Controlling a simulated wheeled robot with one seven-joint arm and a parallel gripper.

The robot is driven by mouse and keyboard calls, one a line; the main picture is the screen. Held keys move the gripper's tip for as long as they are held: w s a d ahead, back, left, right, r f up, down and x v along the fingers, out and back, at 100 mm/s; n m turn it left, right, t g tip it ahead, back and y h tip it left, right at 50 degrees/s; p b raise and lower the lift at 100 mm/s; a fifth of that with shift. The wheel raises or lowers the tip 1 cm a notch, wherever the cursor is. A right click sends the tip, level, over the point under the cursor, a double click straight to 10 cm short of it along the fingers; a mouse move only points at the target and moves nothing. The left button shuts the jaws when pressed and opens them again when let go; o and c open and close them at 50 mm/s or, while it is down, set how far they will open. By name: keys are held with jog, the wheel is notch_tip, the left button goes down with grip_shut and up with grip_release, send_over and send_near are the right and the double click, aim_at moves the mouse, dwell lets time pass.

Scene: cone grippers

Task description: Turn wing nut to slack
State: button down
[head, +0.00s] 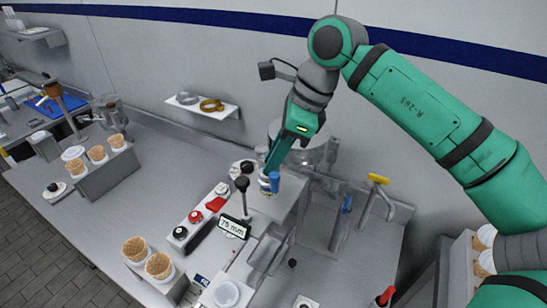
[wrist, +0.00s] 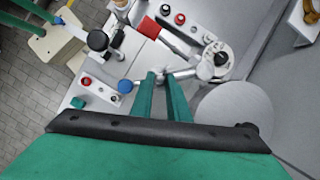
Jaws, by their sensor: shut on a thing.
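My gripper (head: 268,184) reaches down over the metal machine on the counter. In the wrist view its two green fingers (wrist: 169,76) close around a small grey metal piece, the wing nut (wrist: 159,74), at their tips. The piece is small and its wings are hard to make out. In the head view the fingers and a blue part (head: 274,182) beside them hide it. I cannot tell from these frames how tight it is.
A lever with a black ball (head: 242,183) and an "18 mm" sign (head: 233,227) stand close to my gripper. A red handle (wrist: 148,27) and a round dial (wrist: 217,58) lie just beyond the fingertips. Cones (head: 158,265) stand front left.

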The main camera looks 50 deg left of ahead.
jog(key=shift+s+f, duration=0.1)
jog(key=c, duration=1.7)
grip_release()
jog(key=shift+c, duration=0.2)
jog(key=shift+w+r, duration=0.2)
jog(key=shift+r, duration=0.15)
jog(key=v, duration=1)
jog(key=shift+d, duration=0.1)
